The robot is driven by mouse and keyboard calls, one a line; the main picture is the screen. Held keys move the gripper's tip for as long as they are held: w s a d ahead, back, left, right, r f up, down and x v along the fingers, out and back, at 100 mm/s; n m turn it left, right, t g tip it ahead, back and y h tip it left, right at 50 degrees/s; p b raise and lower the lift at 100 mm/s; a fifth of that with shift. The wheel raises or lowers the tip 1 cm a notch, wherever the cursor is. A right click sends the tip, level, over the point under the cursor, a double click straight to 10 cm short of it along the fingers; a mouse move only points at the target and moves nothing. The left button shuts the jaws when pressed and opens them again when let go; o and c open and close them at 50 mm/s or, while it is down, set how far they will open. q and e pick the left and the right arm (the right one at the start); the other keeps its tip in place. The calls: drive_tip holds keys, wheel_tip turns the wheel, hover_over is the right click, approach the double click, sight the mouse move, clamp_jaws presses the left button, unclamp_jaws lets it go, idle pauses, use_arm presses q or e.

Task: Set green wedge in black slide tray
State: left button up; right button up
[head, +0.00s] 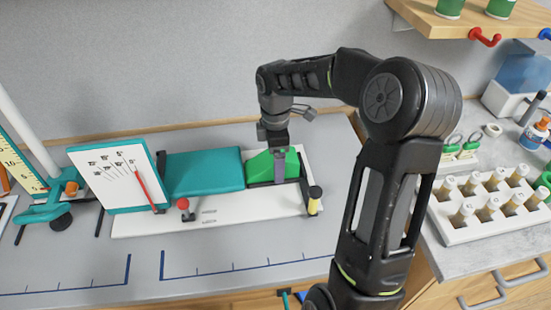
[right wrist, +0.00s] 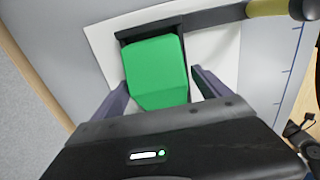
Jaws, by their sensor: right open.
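The green wedge (head: 259,168) lies on the white base board, just right of the teal pad, in the head view. In the right wrist view the wedge (right wrist: 156,66) sits against a black frame, which I take to be the slide tray (right wrist: 150,32). The tray's dark edge (head: 262,185) also shows in the head view. My right gripper (head: 279,178) points down over the wedge's right part. Its open fingers stand on either side of the wedge in the wrist view, with a gap visible on the right. The wedge's near end is hidden by the gripper body. My left gripper is not in view.
The white base board (head: 240,215) carries the teal pad (head: 203,172), a red knob (head: 183,204) and a yellow-and-black handle (head: 314,200). A tilted chart board (head: 118,178) stands left. A white rack of vials (head: 485,210) stands right. The front bench strip is clear.

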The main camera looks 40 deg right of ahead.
wheel_tip(320, 180, up, 8)
drive_tip(key=shift+f+b, duration=0.1)
drive_tip(key=shift+b, duration=0.4)
drive_tip(key=shift+s, duration=0.1)
idle(0.7)
